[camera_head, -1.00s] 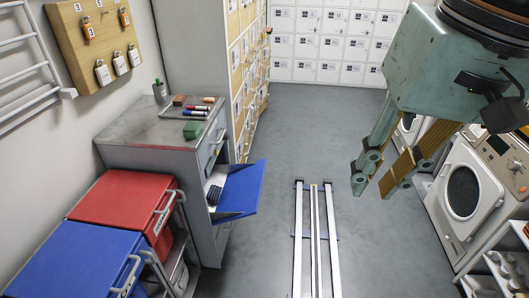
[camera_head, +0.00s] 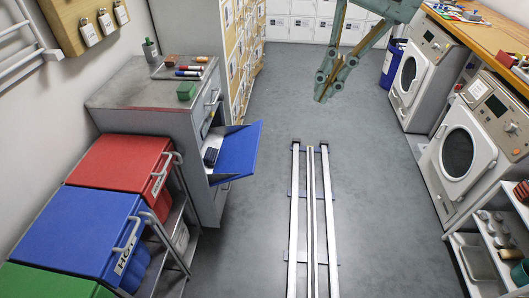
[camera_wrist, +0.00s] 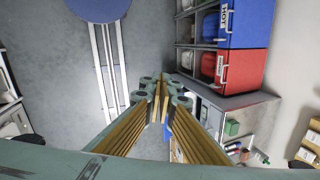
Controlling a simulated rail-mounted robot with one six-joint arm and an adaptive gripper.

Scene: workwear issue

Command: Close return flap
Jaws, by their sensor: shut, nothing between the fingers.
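The return flap (camera_head: 237,150) is a blue panel on the front of the grey cabinet (camera_head: 140,92). The flap is mostly hidden behind the fingers there.
Red (camera_head: 118,165) and blue (camera_head: 85,232) lidded bins stand in front of the cabinet. Floor rails (camera_head: 294,230) run down the middle. Washing machines (camera_head: 462,150) and a shelf cart (camera_head: 490,250) line the right side.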

